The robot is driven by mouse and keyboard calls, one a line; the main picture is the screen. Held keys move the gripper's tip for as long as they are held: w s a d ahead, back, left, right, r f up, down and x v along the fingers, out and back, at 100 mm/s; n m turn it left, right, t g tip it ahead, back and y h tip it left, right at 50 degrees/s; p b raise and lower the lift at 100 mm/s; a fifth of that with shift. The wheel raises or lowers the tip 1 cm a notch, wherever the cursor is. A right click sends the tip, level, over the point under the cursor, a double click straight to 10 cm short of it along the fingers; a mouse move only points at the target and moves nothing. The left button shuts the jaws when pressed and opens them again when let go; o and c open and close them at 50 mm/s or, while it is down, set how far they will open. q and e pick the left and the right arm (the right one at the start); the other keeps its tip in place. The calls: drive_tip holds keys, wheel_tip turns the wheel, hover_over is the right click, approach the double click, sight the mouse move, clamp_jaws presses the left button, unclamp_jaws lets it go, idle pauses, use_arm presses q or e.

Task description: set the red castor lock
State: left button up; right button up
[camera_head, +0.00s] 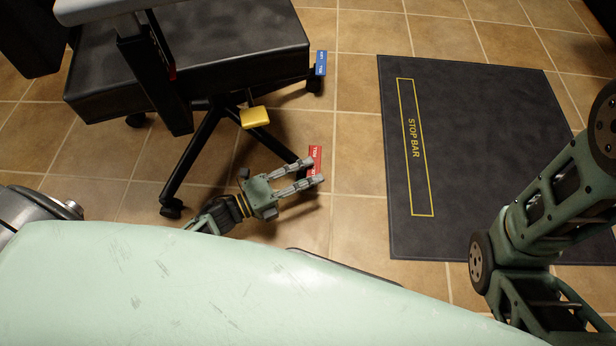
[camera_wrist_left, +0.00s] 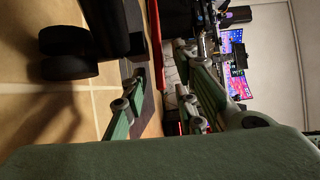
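The red castor lock (camera_head: 315,156) is a small red tab with white lettering at the end of a chair leg, in the head view. My left gripper (camera_head: 313,171) is open at that leg's end, its fingertips close to the red tab; whether they touch cannot be told. In the left wrist view my left gripper (camera_wrist_left: 160,72) shows its fingers spread apart. A thin red edge (camera_wrist_left: 154,30) shows between them, perhaps the tab edge-on. Black castor wheels (camera_wrist_left: 70,53) are at the left there. The castor under the red tab is partly hidden in the head view.
A blue tab (camera_head: 321,62) sits on another castor of the black chair (camera_head: 190,50). A yellow pad (camera_head: 254,117) hangs under the seat. A dark mat (camera_head: 480,150) marked STOP BAR lies to the right. Tiled floor (camera_head: 355,120) between is clear.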

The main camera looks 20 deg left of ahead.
use_arm(q)
drive_tip(key=shift+w+d, duration=0.1)
drive_tip(key=shift+d, duration=0.05)
drive_tip(key=shift+c, duration=0.7)
clamp_jaws()
drive_tip(key=shift+f+m+b, duration=0.5)
drive_tip(key=shift+f+b, duration=0.05)
drive_tip(key=shift+b, duration=0.65)
drive_tip(key=shift+r+m+h+b, duration=0.1)
drive_tip(key=shift+m+h+b, duration=0.4)
drive_tip(key=shift+b, duration=0.05)
drive_tip(key=shift+t, duration=0.3)
